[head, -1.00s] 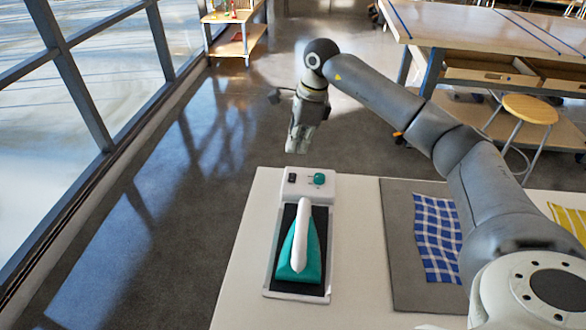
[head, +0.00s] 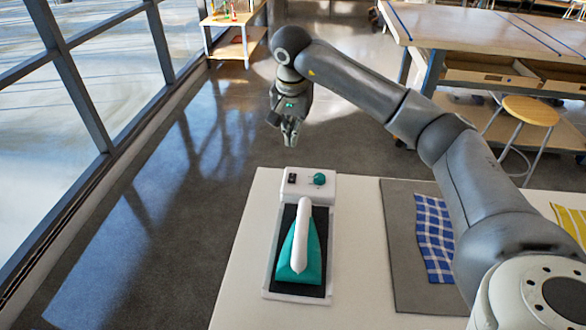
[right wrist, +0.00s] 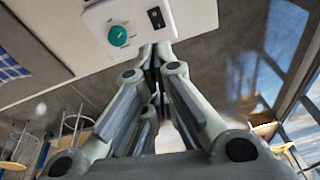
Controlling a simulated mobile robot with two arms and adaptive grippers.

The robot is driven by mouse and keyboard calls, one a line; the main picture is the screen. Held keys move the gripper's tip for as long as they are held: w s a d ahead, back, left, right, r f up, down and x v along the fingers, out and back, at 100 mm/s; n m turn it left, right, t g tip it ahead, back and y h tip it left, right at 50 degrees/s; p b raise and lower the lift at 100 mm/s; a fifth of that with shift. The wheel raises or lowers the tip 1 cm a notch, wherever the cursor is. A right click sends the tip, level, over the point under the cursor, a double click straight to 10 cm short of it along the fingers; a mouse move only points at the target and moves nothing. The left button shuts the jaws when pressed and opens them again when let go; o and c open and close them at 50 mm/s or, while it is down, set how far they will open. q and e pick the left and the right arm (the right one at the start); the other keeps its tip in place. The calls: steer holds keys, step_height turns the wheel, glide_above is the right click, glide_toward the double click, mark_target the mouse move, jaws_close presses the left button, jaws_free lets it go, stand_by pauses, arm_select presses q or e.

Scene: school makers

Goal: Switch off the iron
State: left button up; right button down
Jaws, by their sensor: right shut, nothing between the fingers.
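The iron (head: 299,251), teal with a white handle, rests on a dark plate in a white base (head: 325,284) at the left of the white table. The base's far end has a black rocker switch (head: 292,178) and a teal round knob (head: 319,179). Both also show in the right wrist view, the switch (right wrist: 156,18) right of the knob (right wrist: 118,36). My right gripper (head: 290,141) is shut and empty, above and beyond the switch end, apart from it. In the right wrist view its fingertips (right wrist: 153,50) appear just below the panel. My left gripper is not in view.
A grey mat (head: 402,255) with a blue checked cloth (head: 434,238) lies right of the iron; a yellow cloth (head: 572,222) lies farther right. A wooden stool (head: 531,110) and a workbench (head: 480,37) stand behind. Windows line the left; the floor beside the table is clear.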

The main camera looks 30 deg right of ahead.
mark_target(293, 175)
steer(key=shift+r+n, duration=0.25)
steer(key=shift+n, duration=0.55)
steer(key=p+x, duration=0.1)
steer(key=x, duration=0.3)
steer(key=p+x, duration=0.2)
steer(key=x, duration=0.3)
steer(key=p+x, duration=0.1)
steer(key=x, duration=0.3)
steer(key=shift+s+a+f, duration=0.2)
steer(key=shift+s+f, duration=0.15)
steer(key=shift+f, duration=0.15)
